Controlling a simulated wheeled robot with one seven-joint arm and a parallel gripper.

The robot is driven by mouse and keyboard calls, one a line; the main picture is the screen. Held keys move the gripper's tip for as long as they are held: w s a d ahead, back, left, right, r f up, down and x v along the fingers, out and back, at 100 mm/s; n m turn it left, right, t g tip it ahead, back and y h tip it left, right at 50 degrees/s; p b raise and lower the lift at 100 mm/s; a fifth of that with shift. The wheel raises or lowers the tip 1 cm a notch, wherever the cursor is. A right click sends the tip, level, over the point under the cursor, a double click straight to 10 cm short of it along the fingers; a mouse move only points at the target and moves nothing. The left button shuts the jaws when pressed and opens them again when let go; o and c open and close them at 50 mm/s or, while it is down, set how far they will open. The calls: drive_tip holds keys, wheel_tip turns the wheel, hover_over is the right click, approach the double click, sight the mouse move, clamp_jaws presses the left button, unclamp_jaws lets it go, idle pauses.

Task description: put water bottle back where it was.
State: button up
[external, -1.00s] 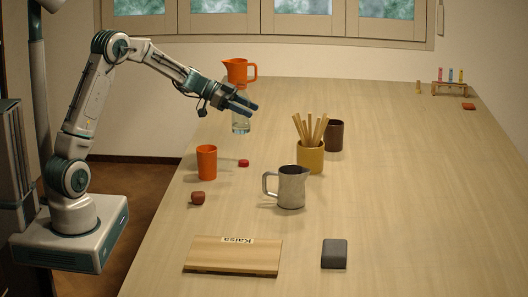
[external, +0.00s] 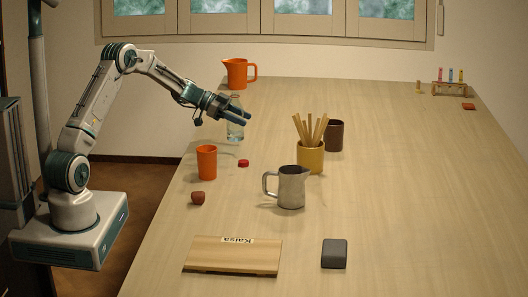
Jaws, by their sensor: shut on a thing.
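The water bottle (external: 236,130) is clear, with water in it, and is upright near the left edge of the table, in front of the orange jug. My gripper (external: 228,112) is shut on it around its upper part, and the fingers hide some of it. I cannot tell whether its base touches the table. A small red cap (external: 244,163) lies on the table just nearer than the bottle.
An orange cup (external: 206,162), an orange jug (external: 237,74), a metal pitcher (external: 291,188), a yellow pot of sticks (external: 310,158) and a dark cup (external: 335,136) stand around. A board labelled Kaisa (external: 230,258) lies in front.

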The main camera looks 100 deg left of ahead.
sight(243, 129)
drive_tip(key=shift+f, duration=1.85)
drive_tip(key=shift+f, duration=0.2)
drive_tip(key=o, duration=1.1)
drive_tip(key=shift+r, duration=0.2)
drive_tip(key=b+v, duration=0.1)
drive_tip(key=v, duration=1.1)
drive_tip(key=shift+d+f, duration=0.1)
